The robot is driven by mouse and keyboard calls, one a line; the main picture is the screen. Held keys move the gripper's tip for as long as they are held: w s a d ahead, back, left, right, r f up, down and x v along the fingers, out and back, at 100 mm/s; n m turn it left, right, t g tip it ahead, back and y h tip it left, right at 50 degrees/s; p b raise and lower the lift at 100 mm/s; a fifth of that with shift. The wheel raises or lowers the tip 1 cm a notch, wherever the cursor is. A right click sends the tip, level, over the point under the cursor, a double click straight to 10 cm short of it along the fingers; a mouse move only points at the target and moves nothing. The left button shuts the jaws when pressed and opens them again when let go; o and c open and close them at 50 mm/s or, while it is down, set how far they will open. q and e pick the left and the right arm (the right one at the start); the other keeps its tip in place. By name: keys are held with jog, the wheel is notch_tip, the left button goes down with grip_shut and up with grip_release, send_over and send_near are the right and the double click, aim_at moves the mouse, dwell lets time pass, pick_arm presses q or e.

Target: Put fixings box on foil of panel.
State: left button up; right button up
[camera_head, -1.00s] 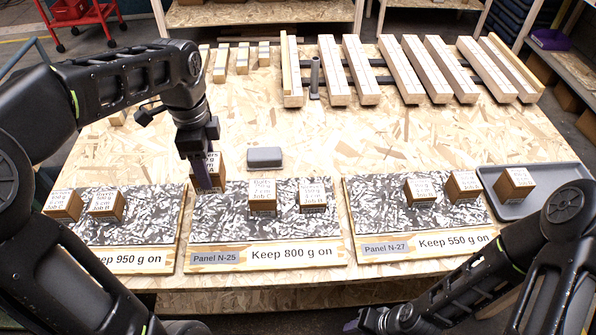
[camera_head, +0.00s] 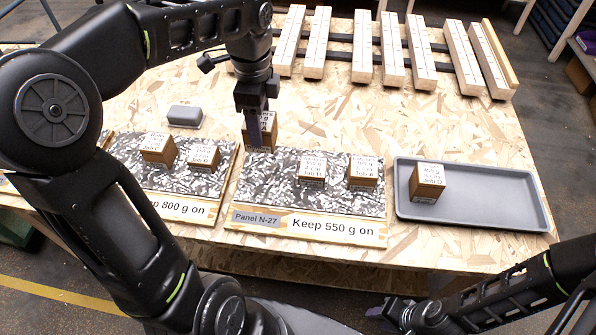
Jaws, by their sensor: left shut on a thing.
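My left gripper (camera_head: 262,135) points down and is shut on a brown fixings box (camera_head: 259,146) with a white printed top. The box is upright at the back left corner of the speckled foil of panel N-27 (camera_head: 265,190), whose board reads "Keep 550 g on". I cannot tell whether it touches the foil. Two similar boxes, a middle one (camera_head: 312,171) and a right one (camera_head: 362,172), stand on the same foil. My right gripper (camera_head: 392,310) is low at the front, away from the panels; its jaws are too unclear to read.
A grey tray (camera_head: 480,212) with one box (camera_head: 427,182) in it is right of panel N-27. Left of it, the "Keep 800 g on" panel (camera_head: 175,180) carries two boxes. A small grey case (camera_head: 185,116) lies behind. Slatted timbers (camera_head: 365,50) stand at the back.

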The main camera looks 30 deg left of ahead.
pick_arm(q)
jog(key=shift+d, duration=0.1)
jog(key=shift+a, duration=0.2)
jog(key=shift+f, duration=3.15)
jog(key=shift+d+f, duration=0.1)
jog(key=shift+f, duration=0.05)
jog(key=shift+f, duration=1.75)
